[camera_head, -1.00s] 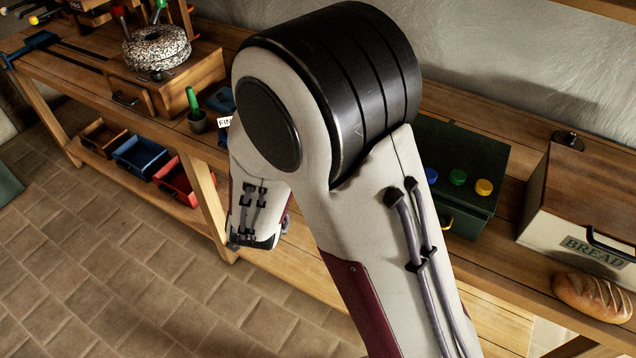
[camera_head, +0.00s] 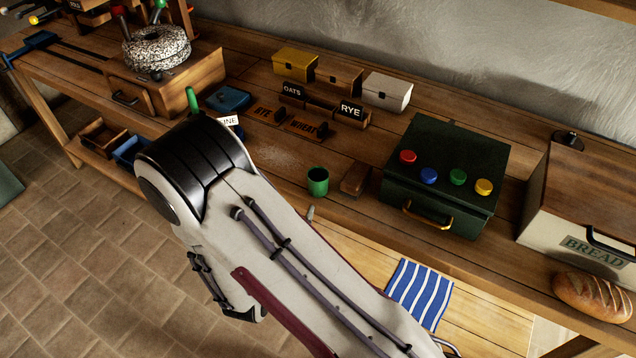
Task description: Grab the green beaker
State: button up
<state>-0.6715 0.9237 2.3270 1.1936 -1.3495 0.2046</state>
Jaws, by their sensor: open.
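The green beaker (camera_head: 318,183) stands upright on the wooden workbench, near its front edge, left of a small wooden block (camera_head: 355,178). Its dark opening faces up and nothing touches it. My gripper is not in view; my arm's links fill the lower middle and hide whatever lies behind them. A small grey tip (camera_head: 310,213) shows just below the beaker at the arm's edge; I cannot tell what it is.
A dark green box (camera_head: 445,165) with coloured knobs stands right of the beaker. Behind are labelled wooden holders (camera_head: 350,111) and small boxes (camera_head: 387,92). A bread box (camera_head: 585,215) and loaf (camera_head: 592,296) are at right. A striped cloth (camera_head: 420,292) lies lower down.

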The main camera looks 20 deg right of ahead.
aim_at(314, 185)
jog(key=shift+s+d+r+t+h, duration=0.2)
jog(key=shift+d+r+t+h, duration=0.1)
jog(key=shift+d+r+h, duration=0.25)
jog(key=shift+s+d+r+t+h, duration=0.2)
jog(key=shift+d+r+t+h, duration=0.1)
jog(key=shift+d+r+h, duration=0.25)
jog(key=shift+s+d+r+t+h, duration=0.15)
jog(key=shift+d+r, duration=0.1)
jog(key=shift+r, duration=0.1)
jog(key=shift+s+d+r+t+h, duration=0.1)
jog(key=shift+d+r+t+h, duration=0.1)
jog(key=shift+r, duration=0.15)
jog(key=shift+w, duration=0.1)
jog(key=shift+x, duration=1.3)
jog(key=shift+d, duration=0.1)
jog(key=shift+x, duration=2.5)
jog(key=shift+w+r, duration=0.1)
jog(key=c, duration=1)
